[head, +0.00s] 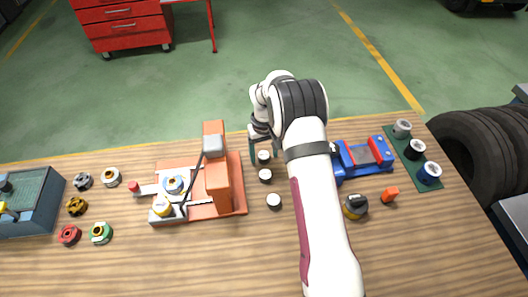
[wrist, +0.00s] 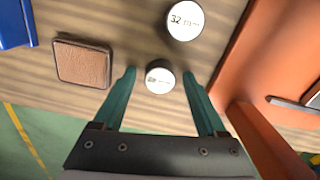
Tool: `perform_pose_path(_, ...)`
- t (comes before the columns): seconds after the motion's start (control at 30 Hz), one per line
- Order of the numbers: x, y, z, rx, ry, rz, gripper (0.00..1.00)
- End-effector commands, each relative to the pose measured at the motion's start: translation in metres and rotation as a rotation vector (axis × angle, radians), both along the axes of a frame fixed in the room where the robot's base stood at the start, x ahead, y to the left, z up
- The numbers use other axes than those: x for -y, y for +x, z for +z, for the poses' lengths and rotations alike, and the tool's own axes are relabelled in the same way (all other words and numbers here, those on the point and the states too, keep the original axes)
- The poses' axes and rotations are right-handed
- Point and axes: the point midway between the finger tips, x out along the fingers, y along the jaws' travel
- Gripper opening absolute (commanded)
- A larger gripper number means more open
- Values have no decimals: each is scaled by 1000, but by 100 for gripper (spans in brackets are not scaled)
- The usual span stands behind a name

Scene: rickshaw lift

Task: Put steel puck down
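Three small round pucks with pale tops and dark sides stand in a row on the wooden bench in the head view: a far one (head: 264,157), a middle one (head: 265,176) and a near one (head: 273,201). My gripper (wrist: 159,76) is open at the far end of the row. In the wrist view a puck whose label seems to read 28 mm (wrist: 159,80) sits between the green fingertips, with a gap on each side. A puck marked 32 mm (wrist: 185,20) stands just beyond. The head view partly hides my gripper behind the wrist.
An orange press (head: 216,170) stands close left of the pucks. A brown square pad (wrist: 83,63) lies beside my gripper in the wrist view. A blue vise (head: 362,157) is to the right. Bare bench lies in front of the press.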

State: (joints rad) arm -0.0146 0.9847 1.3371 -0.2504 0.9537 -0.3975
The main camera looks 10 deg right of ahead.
Motion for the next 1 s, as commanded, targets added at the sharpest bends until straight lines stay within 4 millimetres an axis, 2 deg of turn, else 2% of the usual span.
perform_pose_path(0.23,0,0,0,0,0,0,76)
perform_pose_path(0.33,0,1,9,2,-1,0,76)
perform_pose_path(0.6,0,1,83,5,0,0,76)
perform_pose_path(0.7,0,0,105,4,1,1,76)
perform_pose_path(0.8,0,0,118,2,0,0,76)
perform_pose_path(1.0,0,-3,128,1,2,-7,76)
